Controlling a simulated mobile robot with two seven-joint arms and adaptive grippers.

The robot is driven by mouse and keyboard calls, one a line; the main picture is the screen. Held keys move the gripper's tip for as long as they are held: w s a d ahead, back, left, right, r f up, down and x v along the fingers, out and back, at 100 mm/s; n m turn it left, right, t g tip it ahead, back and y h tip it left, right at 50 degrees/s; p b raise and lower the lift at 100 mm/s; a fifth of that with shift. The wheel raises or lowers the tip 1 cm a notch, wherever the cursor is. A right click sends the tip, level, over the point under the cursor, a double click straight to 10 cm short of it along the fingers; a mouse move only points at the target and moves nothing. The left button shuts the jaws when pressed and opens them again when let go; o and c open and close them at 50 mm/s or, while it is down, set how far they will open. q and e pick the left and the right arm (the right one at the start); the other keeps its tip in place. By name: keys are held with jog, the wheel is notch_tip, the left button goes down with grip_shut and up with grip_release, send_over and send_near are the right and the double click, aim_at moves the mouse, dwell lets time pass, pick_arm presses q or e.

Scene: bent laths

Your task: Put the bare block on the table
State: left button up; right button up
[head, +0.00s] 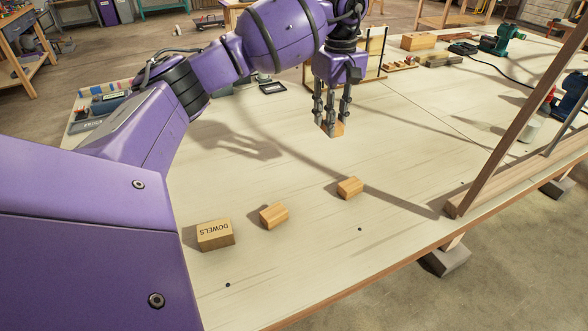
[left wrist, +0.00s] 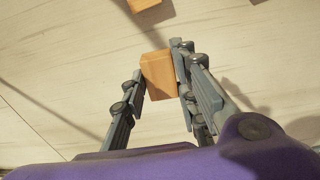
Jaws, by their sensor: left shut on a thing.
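My left gripper (head: 332,122) is shut on a small orange-brown wooden block (head: 333,129), which hangs below its fingertips. My right gripper is not in view.
Nearer on the table stand a block lettered DOWELS (head: 215,235) and two blocks without visible lettering, one in the middle (head: 273,216) and one at right (head: 350,188). A wooden frame (head: 510,120) stands along the right edge. Table around the blocks is clear.

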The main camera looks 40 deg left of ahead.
pick_arm(q)
jog(key=s+d+f+p, duration=0.1)
jog(key=s+f, duration=0.1)
jog(key=s, duration=0.1)
jog(key=s+d+f+p, duration=0.1)
jog(key=s+d+f, duration=0.1)
jog(key=s+f, duration=0.1)
jog(key=s+d+f+p, duration=0.1)
jog(key=s+f, duration=0.2)
jog(key=s, duration=0.2)
jog(key=shift+d, duration=0.25)
jog(key=shift+s+d+f, duration=0.15)
jog(key=shift+s+f, duration=0.2)
jog(key=shift+f, duration=0.15)
notch_tip(320, 180, down, 3)
jog(key=shift+s+f+p, duration=0.1)
jog(key=shift+p, duration=0.2)
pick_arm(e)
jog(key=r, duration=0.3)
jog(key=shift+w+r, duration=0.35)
pick_arm(q)
jog(key=shift+f, duration=0.2)
jog(key=o, duration=1)
jog(key=shift+o, duration=0.3)
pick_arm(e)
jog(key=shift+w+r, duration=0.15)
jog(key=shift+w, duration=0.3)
